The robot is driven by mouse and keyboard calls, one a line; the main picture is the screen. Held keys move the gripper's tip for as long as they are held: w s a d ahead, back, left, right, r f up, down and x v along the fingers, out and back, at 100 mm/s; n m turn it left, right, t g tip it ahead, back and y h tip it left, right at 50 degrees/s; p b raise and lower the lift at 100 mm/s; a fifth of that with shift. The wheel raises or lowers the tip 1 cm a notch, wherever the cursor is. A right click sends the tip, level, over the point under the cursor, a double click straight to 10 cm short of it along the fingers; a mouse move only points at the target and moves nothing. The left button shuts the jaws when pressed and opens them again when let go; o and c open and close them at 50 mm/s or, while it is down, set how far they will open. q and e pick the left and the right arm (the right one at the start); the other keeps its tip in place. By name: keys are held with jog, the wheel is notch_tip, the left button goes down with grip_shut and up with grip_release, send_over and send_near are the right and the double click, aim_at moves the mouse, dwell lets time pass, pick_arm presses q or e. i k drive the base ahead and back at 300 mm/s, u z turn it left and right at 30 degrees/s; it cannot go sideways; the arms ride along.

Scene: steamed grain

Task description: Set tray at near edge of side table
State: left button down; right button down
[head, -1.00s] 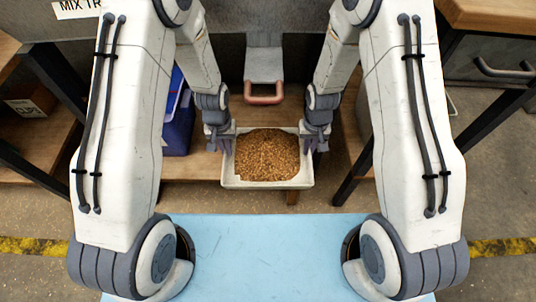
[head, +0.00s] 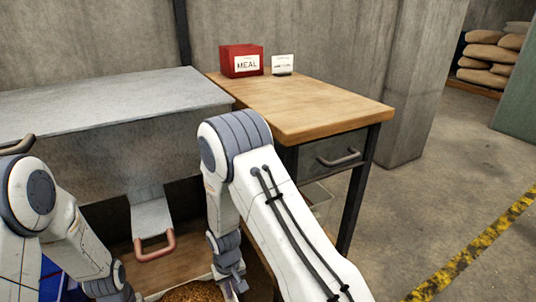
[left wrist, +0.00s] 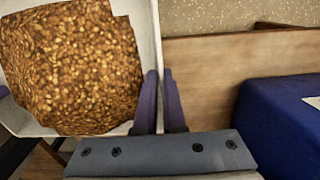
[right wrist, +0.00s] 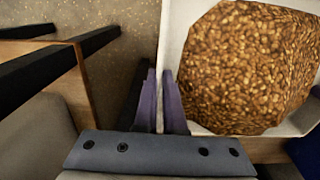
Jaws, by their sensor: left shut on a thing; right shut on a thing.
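A pale tray heaped with brown grain (head: 188,293) shows only in part at the bottom of the head view. My right gripper (right wrist: 160,75) is shut on one side wall of the tray (right wrist: 170,45). My left gripper (left wrist: 160,75) is shut on the opposite wall of the tray (left wrist: 148,25). In the head view the left gripper is mostly cut off at the bottom edge. The side table (head: 315,105) has a wooden top, dark legs and a drawer. It stands to the right, above and beyond the tray. Its near edge is partly behind my right arm.
A red box marked MEAL (head: 241,61) and a small white card (head: 283,64) stand at the table's back left. The rest of its top is clear. A grey metal unit (head: 100,105) with a pink-handled flap (head: 152,218) is left of it. A blue bin (left wrist: 285,120) is near the left gripper.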

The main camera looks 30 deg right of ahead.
aim_at(313, 102)
jog(key=k, duration=0.4)
jog(key=u, duration=2.15)
jog(key=k, duration=1.6)
jog(key=z, duration=2.15)
jog(key=i, duration=0.45)
jog(key=u, duration=0.05)
